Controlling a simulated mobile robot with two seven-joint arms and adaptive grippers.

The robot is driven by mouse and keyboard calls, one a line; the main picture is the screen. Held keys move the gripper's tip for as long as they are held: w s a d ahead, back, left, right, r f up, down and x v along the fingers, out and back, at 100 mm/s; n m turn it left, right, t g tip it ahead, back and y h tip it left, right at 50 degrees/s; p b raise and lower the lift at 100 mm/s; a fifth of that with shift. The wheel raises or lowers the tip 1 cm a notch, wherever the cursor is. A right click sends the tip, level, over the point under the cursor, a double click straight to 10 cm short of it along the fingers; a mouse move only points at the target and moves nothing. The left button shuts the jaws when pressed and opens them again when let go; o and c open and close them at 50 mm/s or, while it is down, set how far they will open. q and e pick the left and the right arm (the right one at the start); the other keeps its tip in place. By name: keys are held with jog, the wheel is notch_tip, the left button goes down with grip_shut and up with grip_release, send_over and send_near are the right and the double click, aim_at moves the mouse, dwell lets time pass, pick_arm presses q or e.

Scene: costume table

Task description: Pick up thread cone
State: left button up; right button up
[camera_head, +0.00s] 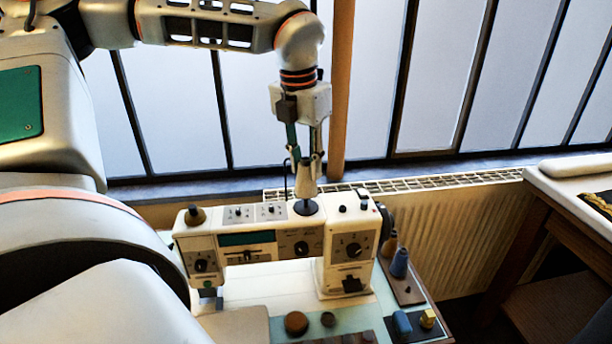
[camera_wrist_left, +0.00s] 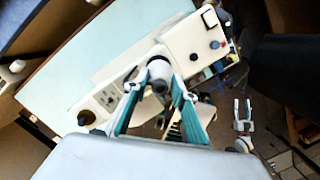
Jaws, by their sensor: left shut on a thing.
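A pale grey thread cone (camera_head: 306,182) is upright above the dark round seat (camera_head: 308,207) on top of the white sewing machine (camera_head: 235,228). I cannot tell whether the cone touches the seat. My left gripper (camera_head: 304,155) comes down from above and is shut on the upper part of the cone. In the left wrist view the cone (camera_wrist_left: 160,70) sits between the two teal fingers, its dark centre facing the camera. My right gripper (camera_wrist_left: 243,115) shows small at the right of the left wrist view, with its fingers apart and empty. It is not in the head view.
Round brown pieces (camera_head: 296,322) lie in front. A radiator (camera_head: 455,225) and windows are behind. Another table (camera_head: 580,185) is at right.

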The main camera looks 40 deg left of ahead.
pick_arm(q)
notch_tip(320, 180, up, 16)
jog(key=shift+r+p, duration=0.25)
jog(key=shift+p, duration=0.1)
dwell(0.8)
